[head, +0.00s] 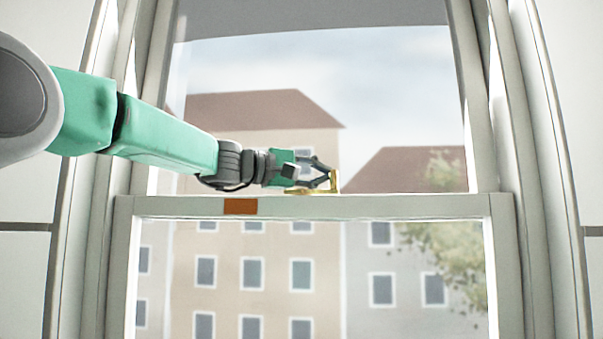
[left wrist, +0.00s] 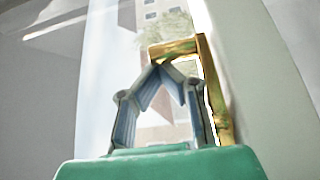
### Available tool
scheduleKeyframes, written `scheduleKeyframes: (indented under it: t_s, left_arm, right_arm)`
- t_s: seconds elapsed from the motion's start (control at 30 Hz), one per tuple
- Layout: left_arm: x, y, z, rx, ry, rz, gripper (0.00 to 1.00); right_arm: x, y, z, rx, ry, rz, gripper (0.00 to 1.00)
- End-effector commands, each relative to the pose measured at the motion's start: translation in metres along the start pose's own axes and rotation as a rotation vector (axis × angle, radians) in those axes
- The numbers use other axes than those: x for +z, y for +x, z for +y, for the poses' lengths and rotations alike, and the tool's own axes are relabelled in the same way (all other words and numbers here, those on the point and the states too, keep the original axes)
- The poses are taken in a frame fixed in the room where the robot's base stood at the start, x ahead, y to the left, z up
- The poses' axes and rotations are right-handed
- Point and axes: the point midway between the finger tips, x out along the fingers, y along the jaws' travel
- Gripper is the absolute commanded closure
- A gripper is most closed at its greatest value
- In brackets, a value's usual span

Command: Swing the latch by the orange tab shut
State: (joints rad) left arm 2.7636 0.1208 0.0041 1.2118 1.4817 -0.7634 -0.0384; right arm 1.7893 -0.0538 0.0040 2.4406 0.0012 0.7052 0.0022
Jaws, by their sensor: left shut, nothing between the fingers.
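A brass latch (head: 334,182) sits on top of the window's white meeting rail, near its middle, with one part standing up. The orange tab (head: 240,206) is a flat patch on the rail's front face, left of the latch. My left gripper (head: 331,180) reaches in from the left just above the rail, its fingertips at the latch. In the left wrist view the latch (left wrist: 215,85) is an angled brass bar beyond and to the right of my closed fingers (left wrist: 160,70). The fingers hold nothing; whether they touch the brass I cannot tell. My right gripper is not in view.
The white rail (head: 420,206) spans the window between the side frames. The rail is clear to the right of the latch. Glass panes lie above and below it, with buildings and a tree outside.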

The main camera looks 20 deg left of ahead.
Motion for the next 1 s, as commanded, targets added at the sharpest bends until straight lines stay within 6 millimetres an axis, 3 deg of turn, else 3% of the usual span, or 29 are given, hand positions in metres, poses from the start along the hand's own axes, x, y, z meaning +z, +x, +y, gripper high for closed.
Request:
scheduleKeyframes:
  t_s: [0.17,0.77,1.0]
  left_arm:
    - [0.002,0.007,-0.003,-0.003,-0.003,-0.011,1.00]
    - [-0.003,-0.001,-0.003,0.001,-0.007,-0.013,1.00]
    - [-0.004,0.000,-0.001,0.000,-0.008,-0.077,1.00]
  right_arm:
    - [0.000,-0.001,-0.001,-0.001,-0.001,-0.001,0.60]
    - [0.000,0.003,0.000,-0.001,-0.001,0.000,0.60]
    - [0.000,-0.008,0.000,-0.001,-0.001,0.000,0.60]
